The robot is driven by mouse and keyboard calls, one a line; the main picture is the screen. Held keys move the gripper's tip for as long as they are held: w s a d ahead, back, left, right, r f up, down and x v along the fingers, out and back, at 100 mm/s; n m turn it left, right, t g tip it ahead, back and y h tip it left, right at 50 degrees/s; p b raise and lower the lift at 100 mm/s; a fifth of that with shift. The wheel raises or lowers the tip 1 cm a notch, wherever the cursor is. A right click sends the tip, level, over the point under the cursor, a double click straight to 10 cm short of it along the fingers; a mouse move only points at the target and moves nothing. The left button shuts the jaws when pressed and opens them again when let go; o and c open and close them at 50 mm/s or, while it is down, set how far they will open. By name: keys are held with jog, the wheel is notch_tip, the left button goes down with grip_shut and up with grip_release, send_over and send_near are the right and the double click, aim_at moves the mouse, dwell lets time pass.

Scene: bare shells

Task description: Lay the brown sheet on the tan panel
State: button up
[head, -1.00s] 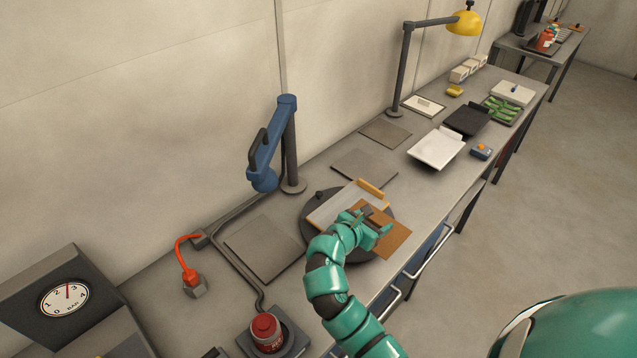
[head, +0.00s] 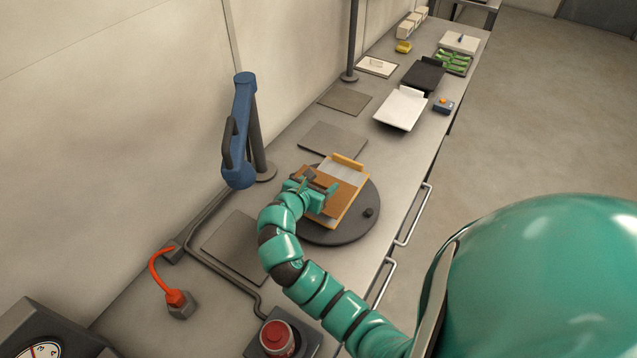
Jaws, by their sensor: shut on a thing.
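The brown sheet (head: 346,192) is held flat by my gripper (head: 320,187), which is shut on its near left part. The sheet lies over the tan panel (head: 352,172), covering much of its middle. The panel has a pale grey face, tan edges and a raised tan bar along its far end. It rests on a dark round turntable (head: 331,235). The sheet looks roughly in line with the panel, but I cannot tell whether it touches it. My fingers hide part of the sheet's left side.
A blue jointed arm on a post (head: 240,130) stands left of the turntable. A red button (head: 277,338) and an orange-corded plug (head: 178,303) are nearer. Flat grey plates (head: 334,140) and a white tray (head: 401,108) lie farther along the bench. Drawer handles (head: 412,215) project at the right edge.

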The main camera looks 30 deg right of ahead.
jog(key=shift+f+b, duration=2.4)
jog(key=shift+f, duration=0.1)
jog(key=o, duration=1)
jog(key=shift+o, duration=0.2)
jog(key=shift+a+r, duration=0.1)
jog(key=p+v, duration=1.2)
jog(key=v, duration=0.5)
